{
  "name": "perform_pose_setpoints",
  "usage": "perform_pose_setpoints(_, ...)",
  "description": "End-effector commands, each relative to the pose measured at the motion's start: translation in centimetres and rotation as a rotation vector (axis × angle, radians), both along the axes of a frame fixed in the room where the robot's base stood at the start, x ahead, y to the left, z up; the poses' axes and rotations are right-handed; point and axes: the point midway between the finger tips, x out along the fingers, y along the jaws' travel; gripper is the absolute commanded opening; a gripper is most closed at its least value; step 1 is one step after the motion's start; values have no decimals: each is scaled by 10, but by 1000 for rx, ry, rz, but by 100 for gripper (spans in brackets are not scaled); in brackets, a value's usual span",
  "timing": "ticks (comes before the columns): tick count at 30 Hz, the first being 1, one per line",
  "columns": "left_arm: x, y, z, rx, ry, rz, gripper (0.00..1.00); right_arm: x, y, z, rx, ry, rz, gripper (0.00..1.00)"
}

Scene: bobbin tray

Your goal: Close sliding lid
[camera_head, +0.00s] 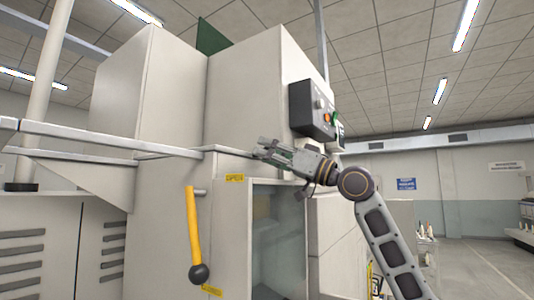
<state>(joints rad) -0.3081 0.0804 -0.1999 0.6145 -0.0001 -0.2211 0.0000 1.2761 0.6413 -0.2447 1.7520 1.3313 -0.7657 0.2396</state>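A tall cream machine cabinet (257,85) fills the middle of the view. Its front has an opening with a greyish translucent panel (283,235), which may be the sliding lid; I cannot tell how far it is open. A yellow lever (193,230) with a black ball knob (199,273) hangs down to the left of the panel. My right gripper (258,149) reaches in from the right, in front of the cabinet above the panel, beside the end of a grey rail. Its fingers are too small to tell open from shut. My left gripper is not in view.
A long grey rail (90,135) runs from the left edge to the cabinet. A dark control box (312,108) with an orange button juts out above my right wrist. Open floor (485,262) lies at the far right.

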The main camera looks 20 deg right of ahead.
Motion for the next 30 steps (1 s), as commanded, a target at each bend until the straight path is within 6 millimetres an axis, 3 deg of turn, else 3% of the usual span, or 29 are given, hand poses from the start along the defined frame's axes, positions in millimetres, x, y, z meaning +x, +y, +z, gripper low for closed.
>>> perform_pose_setpoints(5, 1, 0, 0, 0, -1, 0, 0, 0, 1, 0, -2, 0, 2, 56)
perform_pose_setpoints(11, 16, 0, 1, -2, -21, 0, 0, -1, 2, -1, -2, 1, 4, 56)
perform_pose_setpoints(17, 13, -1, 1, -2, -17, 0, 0, -3, -1, -3, -2, 1, 4, 56)
perform_pose_setpoints(30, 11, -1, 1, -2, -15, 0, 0, -27, -26, -17, -2, 2, 2, 56)
